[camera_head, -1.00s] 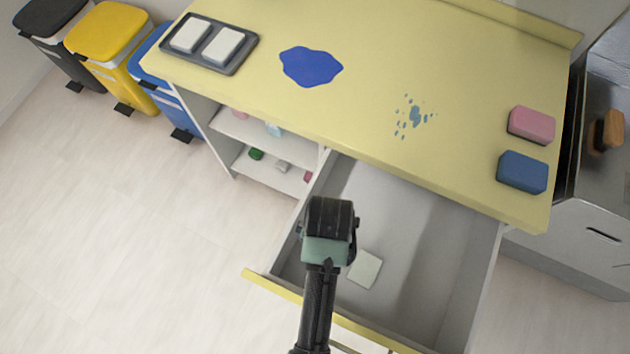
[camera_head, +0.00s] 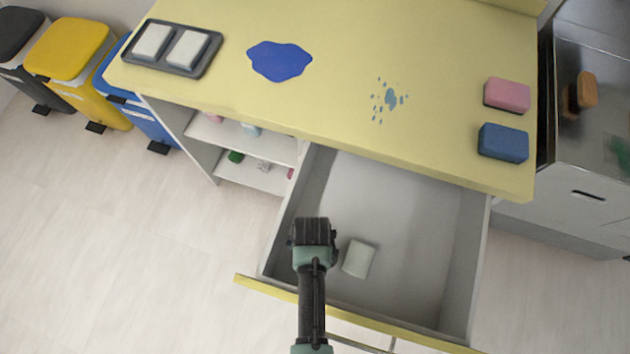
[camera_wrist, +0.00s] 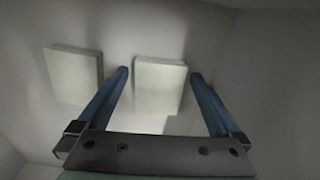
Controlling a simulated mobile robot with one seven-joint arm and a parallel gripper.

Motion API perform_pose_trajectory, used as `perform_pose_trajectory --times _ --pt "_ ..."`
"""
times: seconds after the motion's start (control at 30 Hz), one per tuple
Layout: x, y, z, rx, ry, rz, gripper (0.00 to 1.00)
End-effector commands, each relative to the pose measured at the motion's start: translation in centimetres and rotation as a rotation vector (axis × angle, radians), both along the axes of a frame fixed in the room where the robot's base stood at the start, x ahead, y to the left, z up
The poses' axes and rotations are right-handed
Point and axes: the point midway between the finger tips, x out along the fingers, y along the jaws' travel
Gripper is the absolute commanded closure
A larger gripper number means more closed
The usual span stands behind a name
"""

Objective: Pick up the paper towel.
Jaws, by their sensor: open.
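Two pale, folded paper-towel-like pads lie in the open drawer (camera_head: 410,230). In the wrist view, one pad (camera_wrist: 159,86) is between my gripper's fingertips, with gaps on both sides. The other pad (camera_wrist: 74,76) is left of the left finger. In the head view only one pad (camera_head: 358,258) shows, just right of my gripper (camera_head: 314,228); the other seems hidden behind the gripper. My gripper (camera_wrist: 160,76) is open and empty, pointing down into the drawer near its left side. I cannot tell its exact height above the drawer floor.
The yellow counter (camera_head: 330,100) overhangs the drawer's back. It holds a tray (camera_head: 137,53) with two white blocks, a blue spill (camera_head: 280,61), splatter (camera_head: 390,98), a pink sponge (camera_head: 507,95) and a blue sponge (camera_head: 503,142). The drawer's right half is clear.

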Motion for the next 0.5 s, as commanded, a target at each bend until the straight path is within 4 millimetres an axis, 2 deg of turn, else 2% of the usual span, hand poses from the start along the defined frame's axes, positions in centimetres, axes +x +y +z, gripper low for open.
perform_pose_trajectory --times 0.27,0.5 --pt "0.03 0.0 -0.23 0.001 -0.001 -0.001 0.02" --pt "0.02 -0.01 -0.22 0.0 -0.001 -0.001 0.45"
